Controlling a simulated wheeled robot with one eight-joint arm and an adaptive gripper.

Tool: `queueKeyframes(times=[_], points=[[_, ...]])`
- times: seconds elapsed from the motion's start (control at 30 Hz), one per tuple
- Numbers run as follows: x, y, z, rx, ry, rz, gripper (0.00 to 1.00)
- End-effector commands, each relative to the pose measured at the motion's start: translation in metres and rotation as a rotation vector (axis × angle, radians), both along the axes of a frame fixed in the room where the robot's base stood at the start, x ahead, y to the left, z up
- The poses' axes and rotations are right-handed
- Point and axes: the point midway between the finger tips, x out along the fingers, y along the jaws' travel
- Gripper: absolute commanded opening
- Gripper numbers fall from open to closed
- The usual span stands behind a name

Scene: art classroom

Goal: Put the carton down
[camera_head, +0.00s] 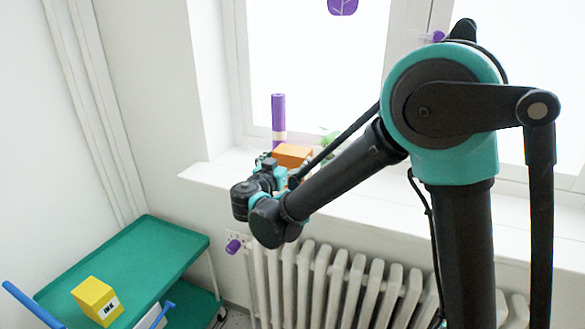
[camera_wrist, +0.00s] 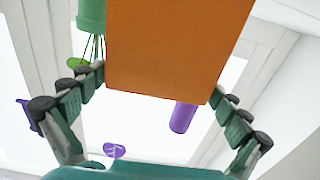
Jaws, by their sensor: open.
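The orange carton (camera_head: 293,154) is at the windowsill, just beyond my gripper (camera_head: 274,172), which partly hides it. Its underside contact with the sill is hidden. In the wrist view the carton (camera_wrist: 178,45) fills the upper middle, between the two fingers of my gripper (camera_wrist: 158,86). The fingers are spread open, one on each side of the carton. I cannot tell whether either finger touches it.
A purple tube (camera_head: 278,112) stands behind the carton, and a green plant item (camera_head: 328,140) is to its right. The white sill (camera_head: 400,212) runs right above a radiator (camera_head: 340,285). A green cart (camera_head: 150,250) at lower left bears a yellow box (camera_head: 92,298).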

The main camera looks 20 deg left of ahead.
Motion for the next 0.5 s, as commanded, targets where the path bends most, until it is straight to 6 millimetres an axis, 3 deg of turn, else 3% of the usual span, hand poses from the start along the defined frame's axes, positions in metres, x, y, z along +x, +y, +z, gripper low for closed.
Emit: queueKeyframes(times=[0.2, 0.43, 0.5], points=[[0.028, -0.003, -0.002, 0.000, 0.000, -0.002, 1.00], [0.029, -0.003, -0.002, 0.000, 0.000, 0.000, 1.00], [0.029, -0.003, -0.002, 0.000, 0.000, 0.000, 0.91]])
